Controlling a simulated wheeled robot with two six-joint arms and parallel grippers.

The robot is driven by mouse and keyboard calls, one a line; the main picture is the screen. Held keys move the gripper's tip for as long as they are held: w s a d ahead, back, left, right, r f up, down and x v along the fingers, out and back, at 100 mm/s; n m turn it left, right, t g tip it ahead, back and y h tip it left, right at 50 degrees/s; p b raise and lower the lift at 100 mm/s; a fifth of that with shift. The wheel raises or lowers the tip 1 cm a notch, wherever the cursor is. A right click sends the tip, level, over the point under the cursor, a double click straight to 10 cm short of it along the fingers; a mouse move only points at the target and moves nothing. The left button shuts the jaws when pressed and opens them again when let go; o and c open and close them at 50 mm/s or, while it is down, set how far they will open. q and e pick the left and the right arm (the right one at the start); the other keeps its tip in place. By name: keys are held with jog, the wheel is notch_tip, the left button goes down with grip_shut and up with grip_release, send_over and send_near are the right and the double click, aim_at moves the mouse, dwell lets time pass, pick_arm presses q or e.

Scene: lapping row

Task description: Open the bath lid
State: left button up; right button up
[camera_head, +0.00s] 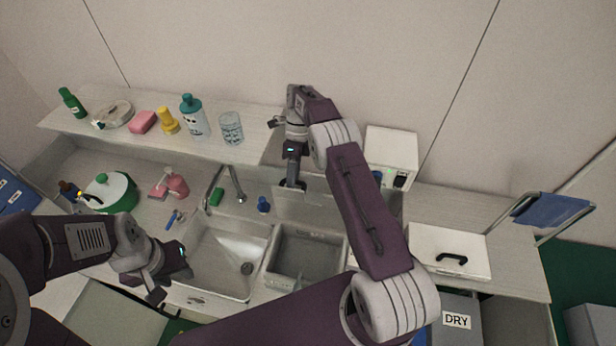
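A white, flat-topped lid (432,241) with a black handle (452,258) lies level on the right part of the counter, and it looks closed. It is the only lid of that kind in view, and what lies under it is hidden. My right gripper (290,185) points down behind the basins, well to the left of this lid; its fingers are too small to tell open from shut. My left gripper (172,280) hangs over the left edge of the sink, far from the lid. Its finger gap does not show clearly.
A sink (215,258) and a grey basin (300,258) fill the middle. A tap (235,185) stands behind. Bottles (193,118) and a glass (232,130) stand on the shelf. A white box (392,150) stands behind my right arm. A green-and-white pot (110,192) is left.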

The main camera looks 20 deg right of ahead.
notch_tip(320, 180, up, 3)
jog(key=shift+f+b, duration=0.15)
jog(key=shift+b, duration=0.65)
jog(key=s+d+r+b, duration=0.5)
jog(key=s+d+r, duration=0.2)
jog(key=s, duration=0.2)
jog(key=shift+d, duration=0.3)
